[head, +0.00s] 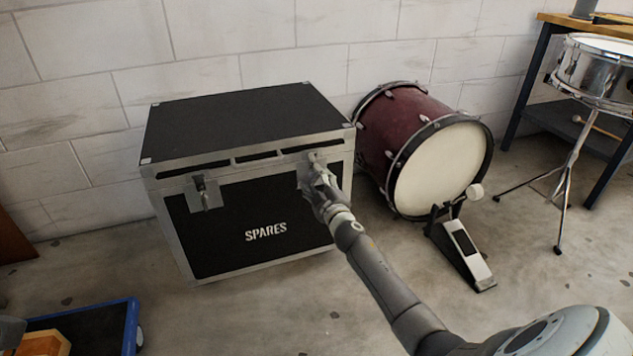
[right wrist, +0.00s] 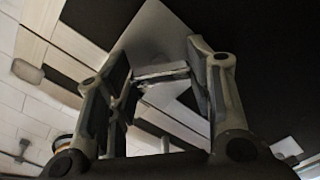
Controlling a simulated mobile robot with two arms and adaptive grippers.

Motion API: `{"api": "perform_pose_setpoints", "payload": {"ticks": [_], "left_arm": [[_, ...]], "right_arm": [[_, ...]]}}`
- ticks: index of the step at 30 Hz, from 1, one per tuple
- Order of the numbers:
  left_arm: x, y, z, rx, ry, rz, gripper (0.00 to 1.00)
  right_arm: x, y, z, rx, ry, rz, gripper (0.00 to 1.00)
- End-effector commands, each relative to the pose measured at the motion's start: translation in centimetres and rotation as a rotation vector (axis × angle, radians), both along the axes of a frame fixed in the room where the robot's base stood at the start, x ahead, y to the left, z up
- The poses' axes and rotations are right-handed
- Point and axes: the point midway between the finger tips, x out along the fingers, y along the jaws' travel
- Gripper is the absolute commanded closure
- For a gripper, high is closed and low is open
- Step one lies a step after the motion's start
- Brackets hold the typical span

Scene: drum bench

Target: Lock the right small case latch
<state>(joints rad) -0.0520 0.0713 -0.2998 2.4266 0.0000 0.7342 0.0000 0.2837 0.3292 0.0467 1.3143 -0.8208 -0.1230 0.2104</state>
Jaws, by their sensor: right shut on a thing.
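The black case marked SPARES (head: 240,120), with metal edging, stands on the floor with its lid down. Its right latch (head: 312,157) is on the front, near the right end of the lid seam, and is mostly hidden by my right gripper (head: 318,178). In the right wrist view, the latch's metal bar (right wrist: 162,72) lies between the two fingers of the right gripper (right wrist: 160,80), which is shut on it. The latch's exact position is hard to tell. The left latch (head: 205,192) sits on the front at the left. My left gripper does not show.
A dark red bass drum (head: 400,130) stands close to the case's right side, with a pedal (head: 465,250) in front. A snare drum (head: 598,70) on a stand is further right. A blue-edged cart (head: 133,320) is at the lower left.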

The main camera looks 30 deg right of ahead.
Motion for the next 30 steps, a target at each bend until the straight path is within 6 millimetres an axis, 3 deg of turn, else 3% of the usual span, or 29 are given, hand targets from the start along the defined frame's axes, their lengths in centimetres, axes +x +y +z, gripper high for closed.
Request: {"api": "perform_pose_setpoints", "payload": {"ticks": [15, 30], "left_arm": [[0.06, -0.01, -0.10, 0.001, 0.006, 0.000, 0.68], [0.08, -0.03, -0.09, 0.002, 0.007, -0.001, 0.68]], "right_arm": [[-0.02, 0.03, -0.10, -0.447, 0.109, 0.001, 0.76], [-0.02, 0.08, -0.12, -0.647, 0.157, 0.001, 0.76]]}}
